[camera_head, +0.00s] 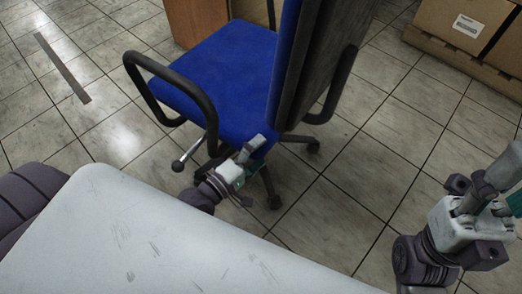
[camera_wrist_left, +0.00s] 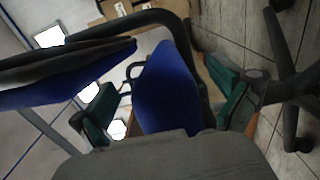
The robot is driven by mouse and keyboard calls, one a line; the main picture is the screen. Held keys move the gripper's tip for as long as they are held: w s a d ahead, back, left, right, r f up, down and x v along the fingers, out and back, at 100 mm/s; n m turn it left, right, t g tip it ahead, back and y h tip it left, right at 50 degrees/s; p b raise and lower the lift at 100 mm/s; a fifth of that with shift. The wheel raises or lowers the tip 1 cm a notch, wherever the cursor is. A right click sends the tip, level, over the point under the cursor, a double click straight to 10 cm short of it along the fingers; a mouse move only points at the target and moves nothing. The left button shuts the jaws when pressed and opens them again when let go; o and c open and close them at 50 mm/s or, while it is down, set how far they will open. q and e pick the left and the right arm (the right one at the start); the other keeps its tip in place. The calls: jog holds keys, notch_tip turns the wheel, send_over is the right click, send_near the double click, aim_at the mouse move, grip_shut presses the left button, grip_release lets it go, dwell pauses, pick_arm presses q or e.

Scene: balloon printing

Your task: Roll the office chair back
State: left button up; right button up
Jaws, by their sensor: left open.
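The office chair (camera_head: 222,75) has a blue seat, black loop armrests and a dark backrest (camera_head: 322,65) whose rear side faces me. My left gripper (camera_head: 249,150) is low behind the chair, close to the rear of the seat and the lower end of the backrest. In the left wrist view its green-padded fingers (camera_wrist_left: 165,108) are spread wide, with blue upholstery (camera_wrist_left: 168,90) seen between them. I cannot tell whether the fingers touch the chair. My right gripper (camera_head: 500,195) is at the right edge, apart from the chair and partly cut off, so its jaws are unclear.
Cardboard boxes (camera_head: 466,20) sit on a wooden pallet (camera_head: 465,58) at the upper right. A brown wooden piece of furniture (camera_head: 197,20) stands beyond the chair. Tiled floor (camera_head: 365,165) is clear right of and behind the chair. A grey strip (camera_head: 62,68) lies on the floor at left.

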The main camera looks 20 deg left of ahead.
pick_arm(q)
jog(key=shift+w, duration=0.15)
jog(key=shift+d, duration=0.1)
jog(key=c, duration=1.9)
